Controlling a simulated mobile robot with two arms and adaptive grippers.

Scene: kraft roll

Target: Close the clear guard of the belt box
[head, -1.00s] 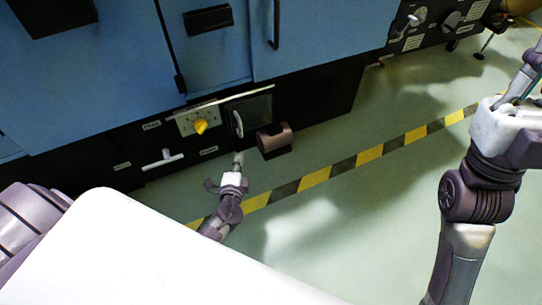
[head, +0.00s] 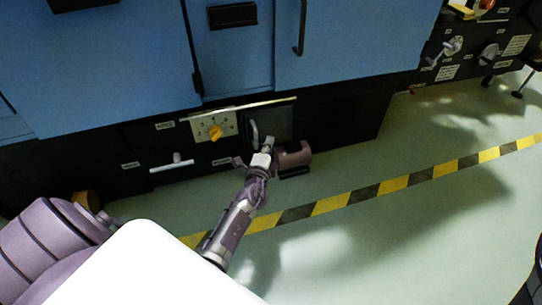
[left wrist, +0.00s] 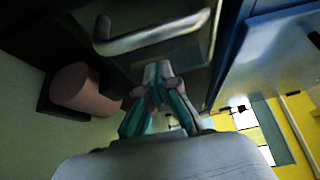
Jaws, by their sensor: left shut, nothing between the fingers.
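The clear guard (head: 280,122) of the belt box shows in the head view as a dark see-through panel low on the blue machine's black base. Its pale bar handle (head: 255,133) also shows large in the left wrist view (left wrist: 150,40). I cannot tell how far the guard stands from its frame. My left gripper (head: 268,145) is just below and beside the handle. In the left wrist view its fingers (left wrist: 158,72) are shut and empty, with the handle beyond their tips. Whether they touch the guard is unclear. My right gripper is out of view.
A brownish motor-like cylinder (head: 293,158) sits close to the right of my left gripper. A yellow knob (head: 216,132) on a pale plate and a white T-handle (head: 172,164) are to the left. The floor behind the striped tape (head: 365,193) is clear.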

